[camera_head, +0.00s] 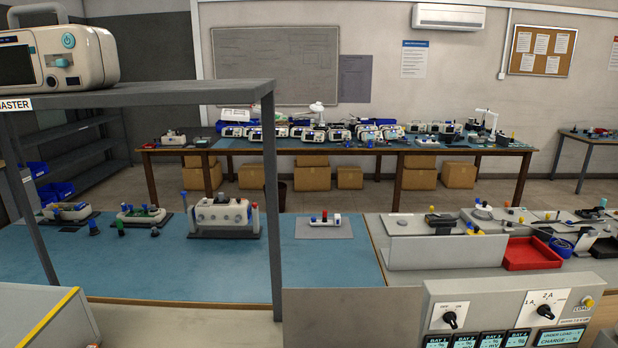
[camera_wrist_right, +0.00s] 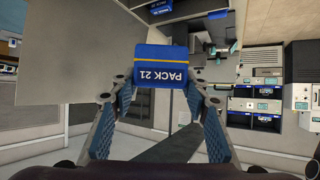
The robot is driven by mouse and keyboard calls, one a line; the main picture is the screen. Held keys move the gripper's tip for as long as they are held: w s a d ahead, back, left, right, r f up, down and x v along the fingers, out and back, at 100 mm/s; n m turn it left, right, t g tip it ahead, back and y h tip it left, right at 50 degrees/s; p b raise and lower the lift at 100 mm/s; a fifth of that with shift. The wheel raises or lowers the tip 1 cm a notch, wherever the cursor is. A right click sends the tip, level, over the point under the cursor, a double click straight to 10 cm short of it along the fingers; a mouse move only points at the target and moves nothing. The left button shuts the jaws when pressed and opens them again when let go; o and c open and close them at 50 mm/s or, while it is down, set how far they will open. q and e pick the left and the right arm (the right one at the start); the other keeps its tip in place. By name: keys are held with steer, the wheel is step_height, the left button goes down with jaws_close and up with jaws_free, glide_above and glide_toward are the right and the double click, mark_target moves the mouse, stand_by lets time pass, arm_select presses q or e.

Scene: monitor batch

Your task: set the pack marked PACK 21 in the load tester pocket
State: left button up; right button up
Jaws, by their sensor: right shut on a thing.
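The pack marked PACK 21 (camera_wrist_right: 160,67) is blue with a yellow stripe, and its label appears upside down in the right wrist view. My right gripper (camera_wrist_right: 160,100) is shut on it, with a blue-padded finger on each side. In the head view, a grey panel (camera_head: 474,300) at the lower right has dials, a yellow LOAD button (camera_head: 588,301) and screens reading UNDER LOAD and CHARGE. I cannot make out a tester pocket there. Neither gripper shows in the head view.
In the wrist view, another blue labelled pack (camera_wrist_right: 165,8) is at the top, and a rack of dark bays (camera_wrist_right: 254,105) is at the right. In the head view, a grey shelf (camera_head: 150,94) bears a monitor (camera_head: 60,58). A red tray (camera_head: 533,253) lies on the right-hand bench.

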steer(key=shift+s+d+r+m+t+h, duration=0.15)
steer(key=shift+d+r+m+t, duration=0.15)
steer(key=shift+d, duration=0.35)
steer(key=shift+s+d+r+m+t+h, duration=0.15)
steer(key=shift+d+r+m+t, duration=0.1)
steer(key=shift+d, duration=0.35)
steer(key=shift+w, duration=0.1)
steer(key=a+f+n+g+y, duration=0.2)
steer(key=a+n+g, duration=0.5)
steer(key=a, duration=1.2)
steer(key=shift+a+f, duration=0.15)
steer(key=shift+f, duration=0.3)
step_height(320, 180, down, 19)
steer(key=p, duration=0.3)
steer(key=shift+r, duration=0.2)
steer(key=shift+f, duration=0.5)
